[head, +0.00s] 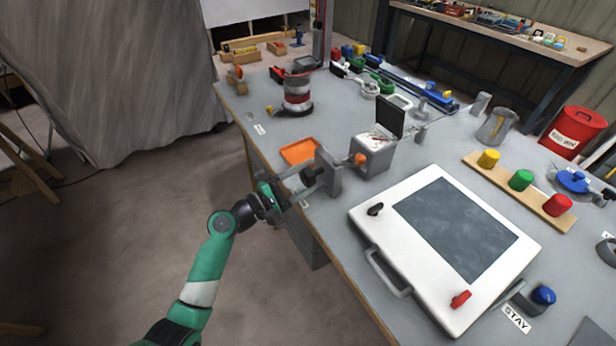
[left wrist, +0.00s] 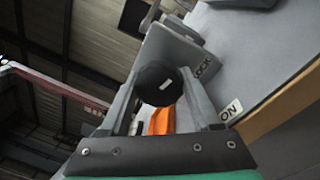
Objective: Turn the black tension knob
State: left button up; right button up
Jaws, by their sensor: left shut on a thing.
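The black knob (head: 308,175) sits on the near-left face of a grey upright bracket (head: 329,171) by the left edge of the bench. In the left wrist view the black knob (left wrist: 158,84) has a pale mark on its face and lies between my two fingers. My left gripper (head: 304,186) reaches in from the bench's left side and is shut on this knob. The fingers stand on either side of it. The bracket (left wrist: 172,52) stands behind it, with letters like "LOCK" nearby. My right gripper is not in view.
An orange tray (head: 299,151) lies just behind the bracket. A grey box with an orange knob (head: 372,153) stands to the right. A white panel with a dark screen (head: 490,290) fills the bench front. The floor left of the bench is open.

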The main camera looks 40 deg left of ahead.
pick_arm(q)
jog(key=o, duration=1.4)
jog(key=shift+c, duration=0.2)
jog(key=p+v, duration=0.3)
jog(key=v, duration=0.8)
jog(key=shift+s, duration=0.3)
jog(key=shift+a, duration=0.1)
